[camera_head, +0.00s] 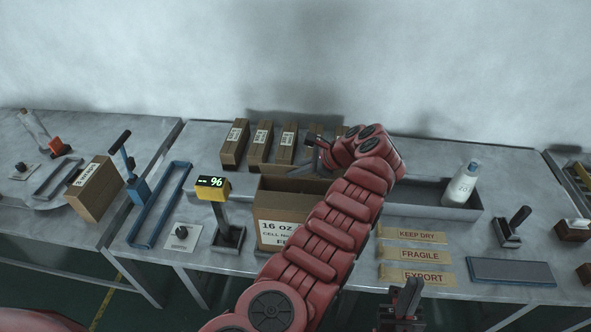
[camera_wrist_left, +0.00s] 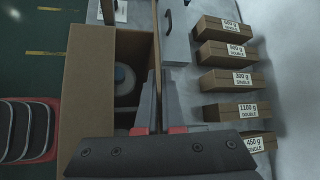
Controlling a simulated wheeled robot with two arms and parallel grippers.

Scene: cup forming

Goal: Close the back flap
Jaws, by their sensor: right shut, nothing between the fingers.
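The open brown carton (camera_head: 272,205), labelled 16 oz, stands at the front middle of the bench. In the left wrist view its wall (camera_wrist_left: 84,95) and a round grey item (camera_wrist_left: 124,78) inside it show. A thin brown edge (camera_wrist_left: 154,45), possibly the back flap seen edge-on, runs down to the fingers. My left gripper (camera_head: 309,156) is over the carton's back side; its fingers also show in the left wrist view (camera_wrist_left: 158,100), close together. Whether they grip the edge is unclear. My left arm hides the carton's right part. My right gripper (camera_head: 408,300) is shut and empty at the bench's front.
Several small boxes (camera_head: 261,143) stand behind the carton. A yellow display (camera_head: 212,188) stands to its left. A grey tray (camera_head: 420,190) with a white bottle (camera_head: 460,185) lies to the right, above paper labels (camera_head: 413,254). A closed box (camera_head: 95,190) stands far left.

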